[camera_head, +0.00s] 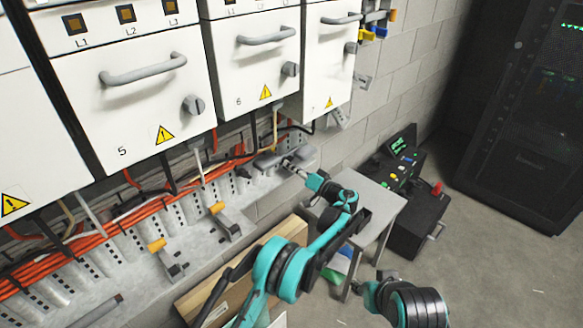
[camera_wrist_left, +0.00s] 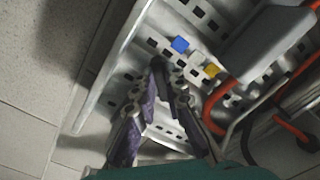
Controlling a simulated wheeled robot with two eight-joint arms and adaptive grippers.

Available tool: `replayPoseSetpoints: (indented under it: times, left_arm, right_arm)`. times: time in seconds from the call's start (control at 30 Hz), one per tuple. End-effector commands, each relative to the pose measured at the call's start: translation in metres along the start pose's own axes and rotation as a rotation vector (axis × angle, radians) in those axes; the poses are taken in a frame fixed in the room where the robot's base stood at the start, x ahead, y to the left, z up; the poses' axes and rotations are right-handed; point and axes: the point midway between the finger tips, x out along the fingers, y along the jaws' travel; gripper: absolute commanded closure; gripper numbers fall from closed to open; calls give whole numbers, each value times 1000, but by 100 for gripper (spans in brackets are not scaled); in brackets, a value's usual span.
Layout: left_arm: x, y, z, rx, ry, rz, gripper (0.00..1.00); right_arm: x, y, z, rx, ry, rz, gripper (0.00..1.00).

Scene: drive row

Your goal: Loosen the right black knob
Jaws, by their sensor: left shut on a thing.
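My left gripper (camera_head: 291,163) reaches the grey metal tray (camera_head: 262,187) below the cabinets, at its right end, beside a grey cable box (camera_head: 268,160). In the left wrist view the fingers (camera_wrist_left: 168,68) are close together at their tips, against the slotted tray (camera_wrist_left: 112,82). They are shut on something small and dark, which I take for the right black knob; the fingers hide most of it. Its turn cannot be seen. My right gripper (camera_head: 376,291) is low at the right, away from the tray; its jaws are unclear.
White cabinets (camera_head: 250,55) with grey handles hang above. Orange cables (camera_head: 100,221) run along the tray. Two orange-tipped levers stand to the left. A small grey table (camera_head: 378,203) and a black case (camera_head: 410,220) stand at the right. Floor beyond is free.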

Motion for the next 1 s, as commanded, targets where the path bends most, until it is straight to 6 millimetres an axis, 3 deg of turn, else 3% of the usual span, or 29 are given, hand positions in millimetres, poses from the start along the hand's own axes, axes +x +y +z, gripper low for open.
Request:
replayPoseSetpoints:
  times: [0.63, 0.67, 0.73, 1.0]
  left_arm:
    - [0, 1, 1, -52, -2, 1, 100]
    - [0, 1, 1, -52, -2, 1, 84]
    - [0, 1, 1, -52, -2, 1, 68]
    - [0, 1, 0, -50, -1, 1, 68]
  right_arm:
    - [0, 0, 0, 0, 0, 0, 60]
    - [0, 0, 0, 0, 0, 0, 60]
    - [0, 0, 0, 0, 0, 0, 60]
    - [0, 0, 0, 0, 0, 0, 60]
